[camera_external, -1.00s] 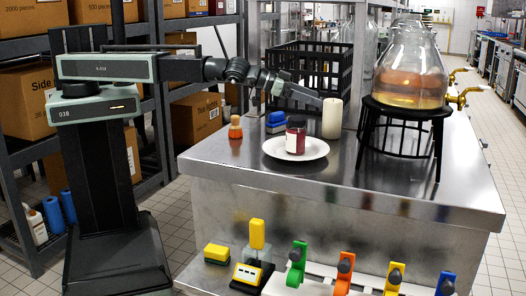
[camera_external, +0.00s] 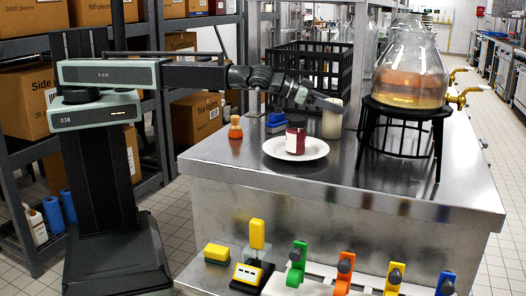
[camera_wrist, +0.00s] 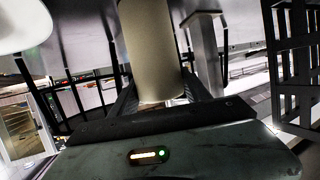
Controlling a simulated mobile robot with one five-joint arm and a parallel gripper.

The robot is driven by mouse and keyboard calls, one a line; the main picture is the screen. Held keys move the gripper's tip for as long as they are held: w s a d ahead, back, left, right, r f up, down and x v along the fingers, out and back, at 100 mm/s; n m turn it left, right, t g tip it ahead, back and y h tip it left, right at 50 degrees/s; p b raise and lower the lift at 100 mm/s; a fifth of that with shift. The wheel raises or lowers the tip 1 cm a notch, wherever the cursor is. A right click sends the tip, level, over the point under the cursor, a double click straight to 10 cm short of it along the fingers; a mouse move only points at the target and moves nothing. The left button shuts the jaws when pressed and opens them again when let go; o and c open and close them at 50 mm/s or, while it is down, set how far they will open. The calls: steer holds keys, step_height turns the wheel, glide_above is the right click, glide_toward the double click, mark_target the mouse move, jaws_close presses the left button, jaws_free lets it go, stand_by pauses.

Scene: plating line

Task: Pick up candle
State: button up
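The candle (camera_external: 332,122) is a cream cylinder standing upright on the steel counter, behind and right of the white plate. My gripper (camera_external: 331,104) reaches over the counter at the candle's upper part and hides some of it. In the wrist view the candle (camera_wrist: 152,50) is large and lies between the two dark fingers of my gripper (camera_wrist: 158,92). One finger is close to each side of it. I cannot tell whether they press on it or leave a small gap.
A jar with a red label (camera_external: 295,141) stands on the white plate (camera_external: 276,151). An orange-capped bottle (camera_external: 235,128) and a blue item (camera_external: 276,119) are left. A black crate (camera_external: 290,60) is behind. A glass vessel (camera_external: 410,70) on a black stand (camera_external: 437,130) is right.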

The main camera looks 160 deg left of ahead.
jaws_close()
step_height(320, 180, up, 10)
steer(key=p, duration=1)
steer(key=shift+r, duration=0.2)
steer(key=shift+f, duration=0.1)
